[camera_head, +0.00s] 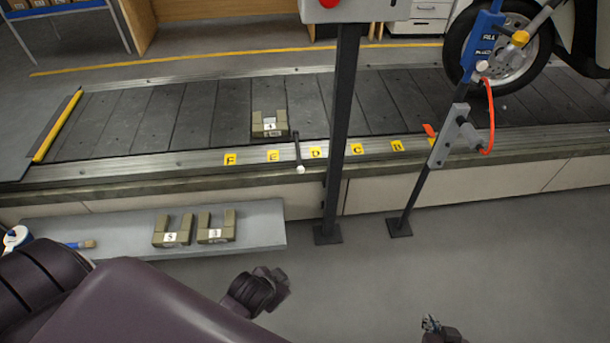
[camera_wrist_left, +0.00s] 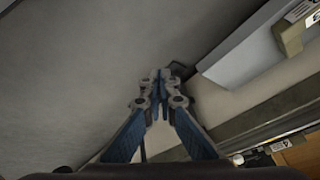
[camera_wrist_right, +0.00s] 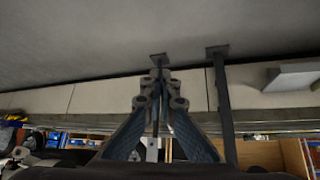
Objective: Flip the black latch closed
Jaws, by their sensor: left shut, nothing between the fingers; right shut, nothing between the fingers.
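The black latch (camera_head: 297,152) is a thin lever with a white ball at its near end. It is at the conveyor's near rail between the letter labels E and D, and its ball end points toward me over the rail's edge. My left gripper (camera_head: 274,284) is shut and empty, over the floor in front of the shelf, well short of the latch; its closed fingers show in the left wrist view (camera_wrist_left: 165,78). My right gripper (camera_head: 432,324) is low at the bottom edge, shut and empty in the right wrist view (camera_wrist_right: 160,78). I cannot make out the latch in either wrist view.
A grey-green block labelled 4 (camera_head: 270,125) sits on the slat conveyor (camera_head: 200,110) beside the latch. A dark post (camera_head: 340,130) stands just right of the latch. Blocks 5 (camera_head: 173,230) and 3 (camera_head: 216,227) lie on the low shelf (camera_head: 262,225). A second stand (camera_head: 418,185) is further right.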

